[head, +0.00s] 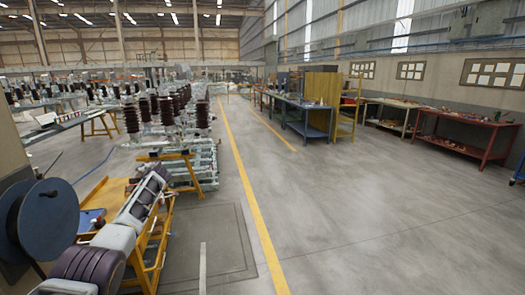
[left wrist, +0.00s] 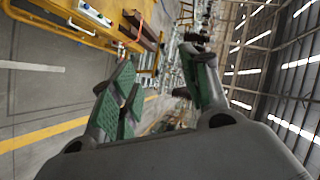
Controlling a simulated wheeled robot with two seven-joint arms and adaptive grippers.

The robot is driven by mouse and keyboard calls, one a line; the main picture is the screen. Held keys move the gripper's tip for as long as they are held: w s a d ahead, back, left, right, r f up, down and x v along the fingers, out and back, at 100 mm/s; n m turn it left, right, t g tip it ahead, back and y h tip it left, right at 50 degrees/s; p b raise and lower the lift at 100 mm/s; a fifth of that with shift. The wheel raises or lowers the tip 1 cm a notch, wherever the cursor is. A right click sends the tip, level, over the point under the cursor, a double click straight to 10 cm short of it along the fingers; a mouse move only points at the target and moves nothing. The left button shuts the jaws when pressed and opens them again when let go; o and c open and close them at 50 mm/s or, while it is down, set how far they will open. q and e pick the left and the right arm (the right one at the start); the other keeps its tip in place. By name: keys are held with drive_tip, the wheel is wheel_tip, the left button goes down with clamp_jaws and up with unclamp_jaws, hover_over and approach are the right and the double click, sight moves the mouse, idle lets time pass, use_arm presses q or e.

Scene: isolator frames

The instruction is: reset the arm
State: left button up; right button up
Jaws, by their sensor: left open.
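My left gripper (left wrist: 158,62) shows in the left wrist view, with its two green-padded fingers spread apart. Nothing shows between the fingers. The wrist picture is turned on its side, with the floor at left and the roof at right. I cannot make out the left gripper clearly in the head view. My right gripper does not show in either view.
A yellow trolley (head: 160,238) stands at left, beside a dark cable reel (head: 40,222). Isolator frames with brown ribbed insulators (head: 132,120) stand behind it. A red bench (head: 466,126) stands at right. Grey floor (head: 360,220) is clear right of the yellow line.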

use_arm(q)
drive_tip(key=w+d+f+n+t+h, duration=0.1)
drive_tip(key=w+d+f+t+h, duration=0.2)
drive_tip(key=d+f+h, duration=0.35)
drive_tip(key=s+d+f, duration=0.3)
drive_tip(key=d+f, duration=0.5)
drive_tip(key=f, duration=0.5)
drive_tip(key=s+d+f+n+g+h, duration=0.1)
drive_tip(key=s+d+f, duration=0.1)
drive_tip(key=s+f, duration=0.65)
drive_tip(key=s+d+f+g+h, duration=0.15)
drive_tip(key=s+f, duration=0.35)
drive_tip(key=f, duration=0.7)
drive_tip(key=s+d+f+n+g, duration=0.1)
drive_tip(key=s+d+f+g, duration=0.15)
drive_tip(key=s+f, duration=0.65)
drive_tip(key=s+d+f+g, duration=0.3)
drive_tip(key=s+f, duration=1.8)
drive_tip(key=s, duration=0.5)
drive_tip(key=s+d+f+g, duration=0.1)
drive_tip(key=s+f, duration=0.3)
drive_tip(key=s, duration=1.4)
drive_tip(key=s+d+f+g, duration=0.1)
drive_tip(key=s+f+g, duration=0.2)
drive_tip(key=s, duration=1.5)
drive_tip(key=shift+f+g+h, duration=0.3)
drive_tip(key=shift+f, duration=0.65)
